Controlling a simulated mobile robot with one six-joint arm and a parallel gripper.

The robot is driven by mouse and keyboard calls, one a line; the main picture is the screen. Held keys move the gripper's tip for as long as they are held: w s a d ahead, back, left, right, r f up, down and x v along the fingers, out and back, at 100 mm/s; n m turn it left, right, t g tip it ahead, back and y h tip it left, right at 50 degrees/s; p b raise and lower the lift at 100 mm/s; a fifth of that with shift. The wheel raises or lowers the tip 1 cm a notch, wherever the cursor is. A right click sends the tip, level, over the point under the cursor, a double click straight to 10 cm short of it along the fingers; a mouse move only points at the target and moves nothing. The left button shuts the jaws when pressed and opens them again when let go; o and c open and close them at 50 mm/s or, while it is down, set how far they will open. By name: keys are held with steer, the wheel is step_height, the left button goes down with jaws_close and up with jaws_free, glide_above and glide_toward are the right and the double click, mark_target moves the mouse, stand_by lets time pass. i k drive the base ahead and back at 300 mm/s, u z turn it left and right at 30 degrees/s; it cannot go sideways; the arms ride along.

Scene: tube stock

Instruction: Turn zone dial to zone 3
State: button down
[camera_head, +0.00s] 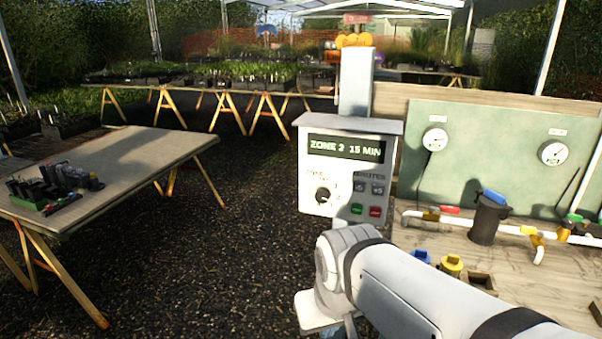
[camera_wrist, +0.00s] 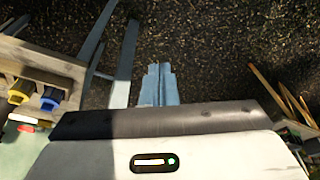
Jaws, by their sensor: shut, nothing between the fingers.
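The grey-white controller box (camera_head: 348,172) stands in the middle of the head view. The zone dial (camera_head: 323,195) is a dark knob on a pale round face at the lower left of the panel. The exact direction of its pointer is too small to tell. My gripper (camera_wrist: 160,69) shows in the wrist view, its fingers together and empty above dark gravel. It is apart from the dial. The dial is not in the wrist view.
Minutes buttons (camera_head: 369,189) and green and red buttons (camera_head: 366,211) sit right of the dial. A bench (camera_head: 450,245) with white pipe, a dark filter (camera_head: 487,218) and blue and yellow caps stands at right. A wooden table (camera_head: 140,150) is at left. Gravel between is clear.

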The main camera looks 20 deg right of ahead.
mark_target(322, 194)
steer(key=z, duration=2.3)
steer(key=k, duration=1)
steer(key=u, duration=0.65)
steer(key=i, duration=1)
steer(key=u, duration=0.05)
